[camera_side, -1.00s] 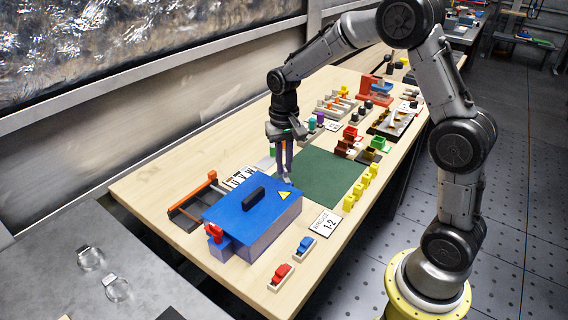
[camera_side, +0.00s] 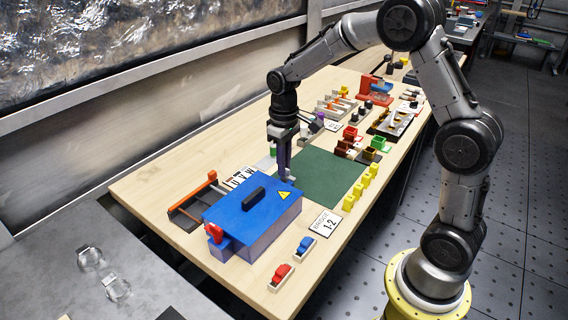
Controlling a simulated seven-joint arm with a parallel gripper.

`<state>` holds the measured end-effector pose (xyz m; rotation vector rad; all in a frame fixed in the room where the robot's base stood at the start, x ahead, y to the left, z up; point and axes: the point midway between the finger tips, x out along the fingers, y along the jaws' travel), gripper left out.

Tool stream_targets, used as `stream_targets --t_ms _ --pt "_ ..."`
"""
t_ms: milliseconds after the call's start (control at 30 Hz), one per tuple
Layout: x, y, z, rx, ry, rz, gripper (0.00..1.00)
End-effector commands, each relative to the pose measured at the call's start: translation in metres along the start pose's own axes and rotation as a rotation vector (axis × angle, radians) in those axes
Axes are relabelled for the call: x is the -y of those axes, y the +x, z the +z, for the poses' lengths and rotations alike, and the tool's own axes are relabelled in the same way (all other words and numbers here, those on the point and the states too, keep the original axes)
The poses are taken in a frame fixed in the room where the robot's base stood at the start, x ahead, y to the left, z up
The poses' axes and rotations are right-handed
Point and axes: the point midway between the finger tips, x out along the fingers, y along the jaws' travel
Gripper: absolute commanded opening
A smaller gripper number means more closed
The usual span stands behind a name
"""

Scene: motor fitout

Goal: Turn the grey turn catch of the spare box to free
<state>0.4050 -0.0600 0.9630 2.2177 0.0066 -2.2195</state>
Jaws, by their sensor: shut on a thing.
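My gripper (camera_side: 285,174) points straight down at the far end of the box, close against the lid's edge. It is shut on a small grey part there, which I take to be the grey turn catch (camera_side: 291,179). The fingers mostly hide this part, so I cannot tell its exact angle.
A dark green mat (camera_side: 325,172) lies just right of my gripper. A rack with a red-orange end (camera_side: 190,205) stands left of the box. Yellow blocks (camera_side: 360,188), a card marked 1-2 (camera_side: 325,222), and red (camera_side: 282,275) and blue (camera_side: 305,246) parts lie along the right.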

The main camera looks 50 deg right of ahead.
Motion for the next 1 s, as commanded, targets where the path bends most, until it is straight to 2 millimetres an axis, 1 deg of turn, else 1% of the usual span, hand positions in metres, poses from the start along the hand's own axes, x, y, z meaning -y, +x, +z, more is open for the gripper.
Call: stream_targets --t_ms 433,467,600,633,867,1000 --pt "-0.0001 -0.0022 -0.0008 -0.004 -0.012 0.001 0.0" --pt "-0.0001 -0.0022 -0.0008 -0.004 -0.012 0.001 0.17" --pt "0.0 -0.0016 -0.0006 -0.003 -0.011 0.001 0.42" --pt "0.0 -0.0014 -0.0005 -0.003 -0.011 0.001 0.44" --pt "0.0 -0.0007 -0.0003 -0.001 -0.01 0.0 0.44" --pt "-0.0001 -0.0064 -0.0005 -0.002 -0.01 0.001 0.44"
